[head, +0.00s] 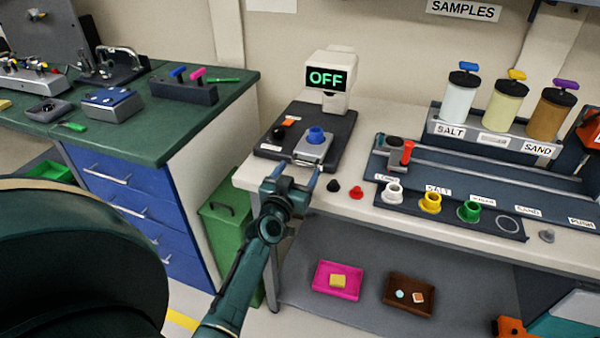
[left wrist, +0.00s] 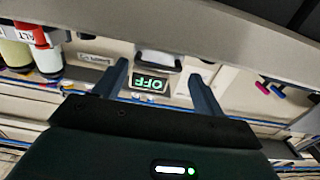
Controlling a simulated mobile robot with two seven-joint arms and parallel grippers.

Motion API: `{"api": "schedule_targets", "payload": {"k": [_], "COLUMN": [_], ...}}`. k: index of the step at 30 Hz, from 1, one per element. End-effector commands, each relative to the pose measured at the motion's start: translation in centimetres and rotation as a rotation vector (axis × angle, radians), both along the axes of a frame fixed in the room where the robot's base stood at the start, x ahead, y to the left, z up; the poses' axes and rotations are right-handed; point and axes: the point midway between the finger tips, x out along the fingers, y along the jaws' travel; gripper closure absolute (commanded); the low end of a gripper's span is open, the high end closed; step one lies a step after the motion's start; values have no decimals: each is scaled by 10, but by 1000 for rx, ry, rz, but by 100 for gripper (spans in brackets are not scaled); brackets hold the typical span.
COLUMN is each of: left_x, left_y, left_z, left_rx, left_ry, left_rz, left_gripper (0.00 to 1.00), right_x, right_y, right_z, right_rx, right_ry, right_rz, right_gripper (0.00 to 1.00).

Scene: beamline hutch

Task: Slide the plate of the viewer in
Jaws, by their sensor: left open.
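The viewer (head: 330,82) is a white unit whose screen reads OFF. It stands at the back of a dark base (head: 268,140) on the bench's left end. A light grey plate (head: 316,146) with a blue round cup (head: 316,135) sticks out toward the front of the base, with a bar handle (head: 308,163) at its front edge. My left gripper (head: 294,177) is open just in front of the handle, fingers apart. In the left wrist view the OFF screen (left wrist: 149,84) shows upside down between my open fingers (left wrist: 162,88). Contact with the handle cannot be told. My right gripper is out of view.
A dark rack (head: 450,210) with coloured cups lies to the right on the bench. Black (head: 333,186) and red (head: 356,192) knobs sit at the front edge, close to my gripper. Salt and sand jars (head: 500,100) stand behind. A green-topped cabinet (head: 140,115) is left.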

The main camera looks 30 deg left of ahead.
Motion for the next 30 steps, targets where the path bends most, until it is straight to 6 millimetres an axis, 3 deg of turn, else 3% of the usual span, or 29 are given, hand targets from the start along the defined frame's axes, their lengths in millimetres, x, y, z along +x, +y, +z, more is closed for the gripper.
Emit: {"api": "schedule_targets", "payload": {"k": [6, 16, 30], "left_x": [19, 21, 21], "left_y": [5, 5, 6], "left_z": [-1, 0, 0], "left_rx": [0, 1, 2], "left_ry": [0, 1, 1], "left_rz": [1, 0, 2], "left_gripper": [30, 30, 69], "right_x": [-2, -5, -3], "right_y": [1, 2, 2], "right_z": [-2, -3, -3], "right_rx": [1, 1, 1], "right_ry": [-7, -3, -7], "right_rz": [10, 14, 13], "right_gripper": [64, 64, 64]}}
